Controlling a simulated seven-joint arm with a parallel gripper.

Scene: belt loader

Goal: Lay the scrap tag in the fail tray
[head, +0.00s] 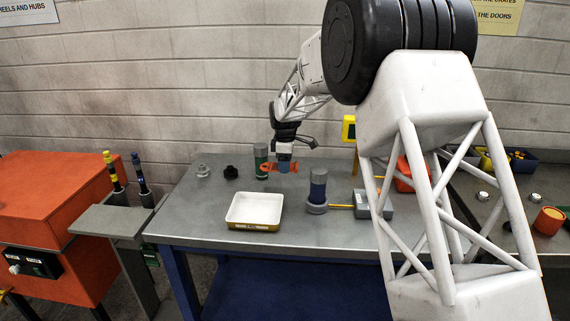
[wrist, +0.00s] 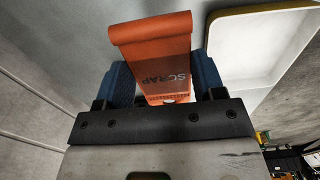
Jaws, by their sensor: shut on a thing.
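The orange scrap tag (wrist: 155,58), with "SCRAP" printed on it, is between the two blue fingers of my gripper (wrist: 160,85) in the wrist view. My gripper is shut on it. In the head view the tag (head: 272,167) shows at my gripper (head: 284,166), above the back part of the grey table. A shallow white tray with a yellow front (head: 254,209) sits on the table, nearer the front than my gripper. Its front label is too small to read. The tray's rim (wrist: 210,45) also shows at the upper right of the wrist view, beside the tag.
A green-banded cylinder (head: 260,160) stands close to my gripper's left. A blue cylinder in a grey ring (head: 317,188) stands right of the tray. Small grey (head: 203,171) and black (head: 231,172) parts sit at the back left. The table's front left is clear.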

